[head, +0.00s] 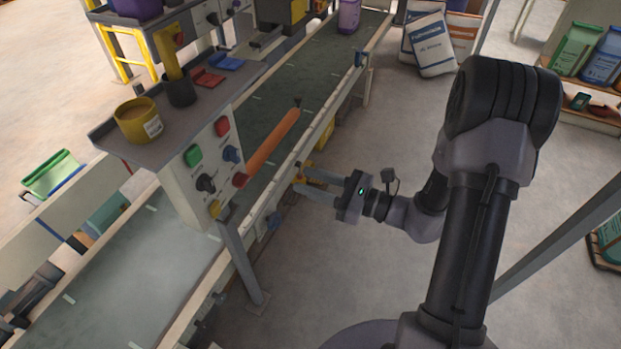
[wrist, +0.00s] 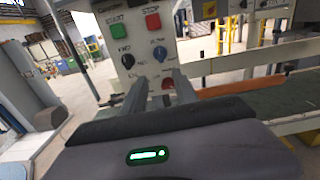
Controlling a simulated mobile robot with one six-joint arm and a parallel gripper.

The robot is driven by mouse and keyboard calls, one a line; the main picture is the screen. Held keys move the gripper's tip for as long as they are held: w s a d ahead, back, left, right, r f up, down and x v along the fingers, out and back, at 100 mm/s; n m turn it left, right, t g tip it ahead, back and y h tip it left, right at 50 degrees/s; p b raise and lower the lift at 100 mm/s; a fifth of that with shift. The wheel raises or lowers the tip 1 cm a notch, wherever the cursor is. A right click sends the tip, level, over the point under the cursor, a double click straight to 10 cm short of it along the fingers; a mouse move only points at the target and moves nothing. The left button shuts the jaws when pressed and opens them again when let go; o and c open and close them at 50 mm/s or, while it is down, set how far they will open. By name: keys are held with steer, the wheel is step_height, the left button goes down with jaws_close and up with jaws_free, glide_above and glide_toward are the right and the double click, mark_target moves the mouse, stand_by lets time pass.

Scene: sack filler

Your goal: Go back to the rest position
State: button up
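My gripper (head: 298,178) is stretched out to the left from my arm, beside the conveyor's near rail. Its two fingers are apart with a clear gap, and nothing shows held between them. A gap of floor and the rail lies between my gripper and that panel in the head view, so no contact shows there.
The conveyor (head: 155,255) runs diagonally, with an orange bar (head: 272,140) above it. The panel has a green button (head: 193,155) and a red button (head: 222,126). A yellow cup (head: 138,122) stands on the shelf. White sacks (head: 432,45) stand behind.

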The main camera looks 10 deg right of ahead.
stand_by(0.3)
steer(key=s+a+r+n+g+h, duration=0.1)
steer(key=s+a+r+n+g, duration=0.2)
steer(key=s+a+n+g, duration=0.25)
steer(key=s+a+r+n+g+h, duration=0.1)
steer(key=s+a+r+n+g, duration=0.35)
steer(key=s+n, duration=0.25)
steer(key=s+d+r+n+t+h, duration=0.4)
steer(key=s+d+n+h, duration=0.3)
steer(key=h, duration=0.3)
steer(key=shift+s+d+r+n+t+b, duration=0.3)
steer(key=shift+d+n+t, duration=0.1)
steer(key=shift+d+n, duration=0.3)
steer(key=shift+a, duration=0.1)
